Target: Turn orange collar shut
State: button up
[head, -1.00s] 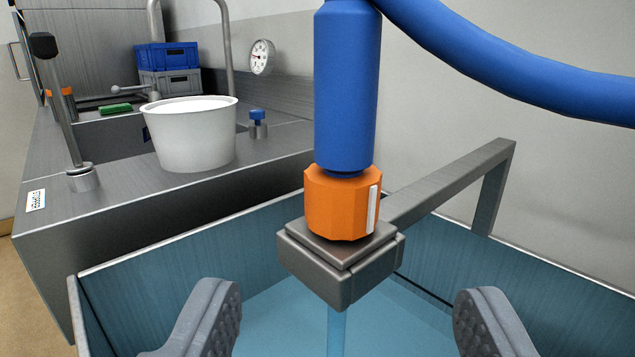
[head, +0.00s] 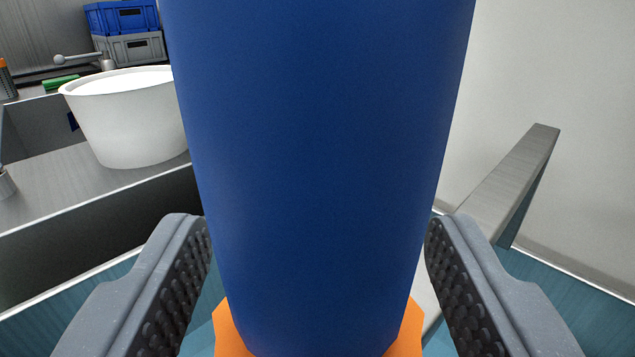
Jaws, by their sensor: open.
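The orange collar (head: 232,333) shows only as two slivers at the bottom of the view, on either side of the blue cylinder (head: 320,170). The cylinder is upright, very close, and hides most of the collar. The collar's white mark and the grey block under it are out of sight. My gripper (head: 318,240) is open, with one ridged finger left of the blue cylinder and one right of it. The fingers are above the collar in the picture. I cannot tell whether either finger touches the cylinder.
A grey metal bracket arm (head: 505,185) runs behind the right finger. A teal basin wall (head: 590,300) is low on the right. At left, a white bucket (head: 125,120) stands on the metal counter (head: 60,180), with blue and grey crates (head: 125,17) behind.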

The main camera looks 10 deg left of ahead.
jog(key=shift+w+a, duration=0.1)
jog(key=shift+w, duration=0.65)
jog(key=c, duration=1)
